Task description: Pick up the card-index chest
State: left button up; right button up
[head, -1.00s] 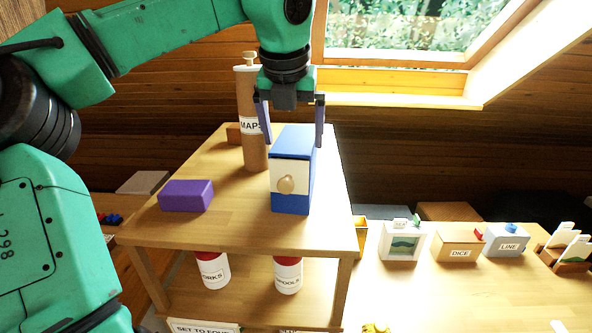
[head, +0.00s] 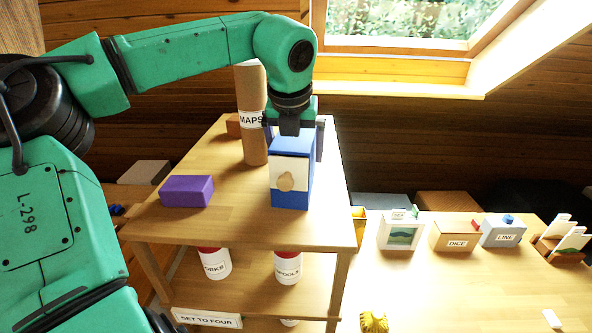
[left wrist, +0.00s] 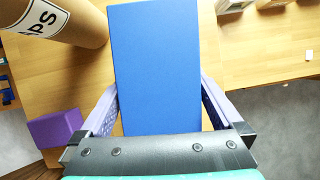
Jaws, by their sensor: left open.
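My left gripper (head: 294,145) is over the chest, pointing down. Its fingers (left wrist: 160,112) are open, one on each side of the chest; whether they touch it I cannot tell. My right gripper is not in view.
A cardboard MAPS tube (head: 253,115) stands close behind and left of the chest. A purple block (head: 187,191) lies to the left on the shelf top (head: 235,222). Labelled boxes, DICE (head: 457,237) and LINE (head: 503,232), stand on the lower table at right.

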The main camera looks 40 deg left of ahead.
pick_arm(q)
jog(key=c, duration=1.3)
